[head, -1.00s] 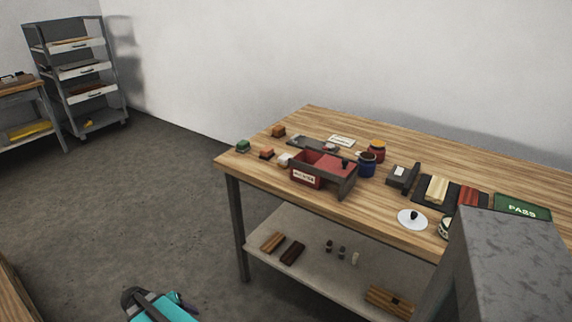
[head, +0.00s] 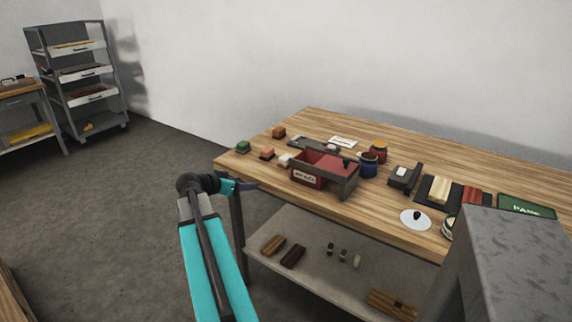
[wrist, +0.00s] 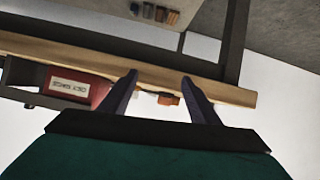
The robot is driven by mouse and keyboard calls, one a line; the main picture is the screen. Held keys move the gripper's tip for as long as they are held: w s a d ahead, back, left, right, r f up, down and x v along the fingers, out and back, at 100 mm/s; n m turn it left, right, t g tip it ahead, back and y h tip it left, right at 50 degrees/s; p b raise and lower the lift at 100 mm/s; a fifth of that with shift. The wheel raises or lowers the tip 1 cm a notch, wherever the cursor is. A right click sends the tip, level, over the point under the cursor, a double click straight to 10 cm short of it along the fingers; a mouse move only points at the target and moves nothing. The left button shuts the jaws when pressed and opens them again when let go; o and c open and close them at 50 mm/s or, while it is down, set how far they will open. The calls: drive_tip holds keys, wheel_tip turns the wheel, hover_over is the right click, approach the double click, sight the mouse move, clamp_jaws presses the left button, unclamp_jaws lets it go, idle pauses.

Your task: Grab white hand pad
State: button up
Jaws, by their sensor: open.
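The white hand pad, seemingly the small white block (head: 285,160), sits on the wooden table (head: 420,233) just left of the red open box (head: 307,181). My gripper (head: 252,186) is in front of the table's left end, near its front edge, apart from the pad. In the wrist view my gripper (wrist: 158,80) is open, with two dark fingers spread and nothing held. An orange-red block (wrist: 168,99) shows between the fingers beyond them. I cannot make out the white pad clearly in the wrist view.
A green block (head: 243,146), an orange-red block (head: 267,154) and a brown block (head: 278,132) stand near the table's left end. A lower shelf (head: 320,280) holds small pieces.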

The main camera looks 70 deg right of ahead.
drive_tip(key=m+g+h, duration=0.1)
drive_tip(key=m, duration=0.1)
approach(282, 159)
drive_tip(key=shift+w+a, duration=0.3)
drive_tip(key=shift+a, duration=0.25)
drive_tip(key=shift+p+x, duration=0.3)
drive_tip(key=shift+x, duration=4)
drive_tip(key=shift+s, duration=0.1)
drive_tip(key=x, duration=0.2)
drive_tip(key=p+x, duration=0.1)
drive_tip(key=x, duration=0.1)
drive_tip(key=shift+d+r, duration=0.2)
drive_tip(key=shift+r, duration=0.05)
drive_tip(key=shift+s+d+f, duration=0.2)
drive_tip(key=shift+d+f, duration=0.1)
drive_tip(key=shift+d, duration=0.1)
